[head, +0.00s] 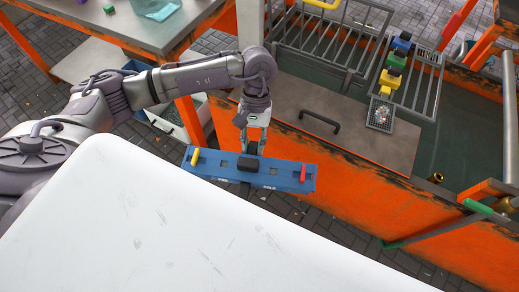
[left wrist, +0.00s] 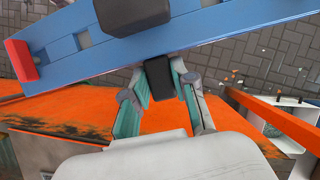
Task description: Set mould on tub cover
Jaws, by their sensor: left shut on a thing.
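The blue mould (head: 225,164) is a long bar with a yellow peg, a red peg and a black block on top. My left gripper (head: 252,148) is shut on the mould's black grip. It holds the mould in the air in front of the tub's orange wall, above the paving. In the left wrist view the mould (left wrist: 220,22) crosses the top, with the black grip between my fingers (left wrist: 161,88). The tub cover (head: 370,147) is a flat grey-brown lid with a black handle (head: 320,121), behind and right of the mould. My right gripper is not in view.
Metal racks (head: 335,40) stand behind the cover. A row of coloured blocks (head: 390,80) and a small mesh tray (head: 380,114) sit at the cover's far right. A workbench (head: 130,25) is at upper left. Pipes and a green-ended bar (head: 478,207) are at right.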

